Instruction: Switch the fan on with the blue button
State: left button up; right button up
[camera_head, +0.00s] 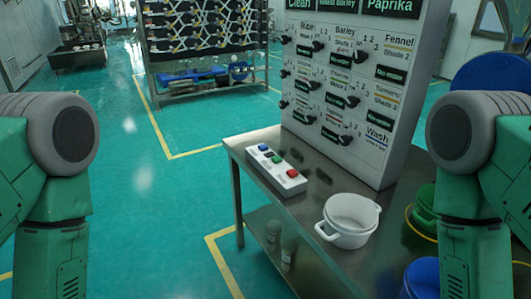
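A white button box (276,171) lies near the left edge of the steel table. It carries a blue button (263,148) at its far end, a green button (277,160) in the middle and a red button (292,173) at the near end. No fan that I can identify is in view. My left and right arms show at the left and right edges of the picture, but both grippers are out of view.
The steel table (312,200) bears a white control panel (365,85) with knobs and labels. A white pot (348,220) stands in front of it. Green (424,205) and blue (424,275) containers are at the right. Green floor (170,220) is clear left of the table.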

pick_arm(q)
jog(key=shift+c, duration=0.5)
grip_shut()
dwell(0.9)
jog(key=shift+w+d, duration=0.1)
